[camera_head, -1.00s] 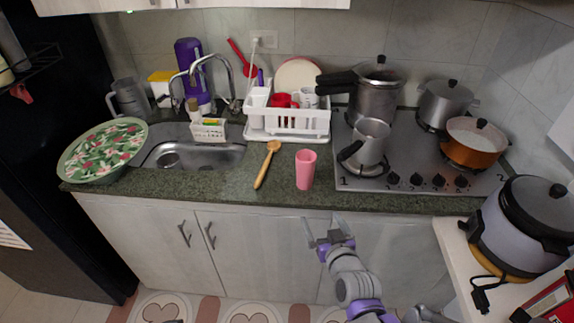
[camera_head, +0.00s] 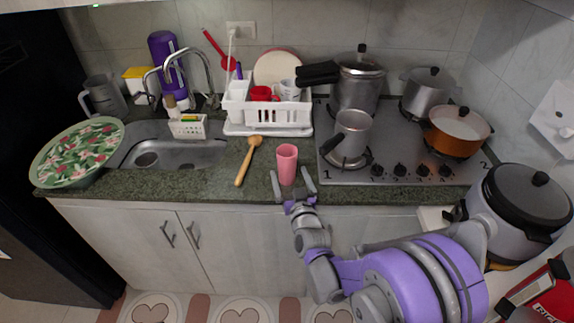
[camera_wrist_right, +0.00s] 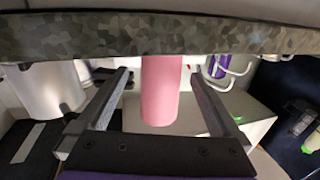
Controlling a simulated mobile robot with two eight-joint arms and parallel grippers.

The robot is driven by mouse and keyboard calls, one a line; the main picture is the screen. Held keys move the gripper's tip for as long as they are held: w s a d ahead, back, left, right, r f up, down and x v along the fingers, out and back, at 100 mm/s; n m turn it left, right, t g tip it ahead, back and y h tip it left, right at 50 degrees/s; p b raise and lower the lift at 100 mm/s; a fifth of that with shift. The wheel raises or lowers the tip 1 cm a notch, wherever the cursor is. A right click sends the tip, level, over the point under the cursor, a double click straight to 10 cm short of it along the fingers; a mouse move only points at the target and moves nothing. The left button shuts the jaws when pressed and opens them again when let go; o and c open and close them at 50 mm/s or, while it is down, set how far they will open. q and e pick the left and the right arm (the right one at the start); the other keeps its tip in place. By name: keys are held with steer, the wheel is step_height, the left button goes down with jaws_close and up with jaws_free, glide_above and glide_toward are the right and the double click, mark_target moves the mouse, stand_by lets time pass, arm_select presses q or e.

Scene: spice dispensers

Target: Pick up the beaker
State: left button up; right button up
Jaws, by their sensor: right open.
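The pink beaker (camera_head: 287,165) stands upright near the front edge of the green counter, right of a wooden spoon. My right gripper (camera_head: 292,178) is open at the front of the counter, with one finger toward each side of the beaker's lower part. In the right wrist view the beaker (camera_wrist_right: 162,92) shows in the gap between the two open fingers (camera_wrist_right: 160,76), with space on both sides. That view looks upside down. I cannot tell how far the beaker sits between the fingertips. My left gripper is not in view.
The wooden spoon (camera_head: 248,160) lies left of the beaker. A metal pitcher (camera_head: 350,138) stands on the stove (camera_head: 400,172) to the right. A white dish rack (camera_head: 268,130) is behind. The sink (camera_head: 172,153) is to the left.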

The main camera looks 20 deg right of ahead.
mark_target(289, 175)
steer(key=w, duration=0.3)
steer(key=shift+w, duration=0.25)
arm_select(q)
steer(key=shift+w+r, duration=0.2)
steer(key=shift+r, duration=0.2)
arm_select(e)
steer(key=shift+s, duration=0.1)
steer(key=shift+c, duration=0.3)
steer(key=c, duration=1.4)
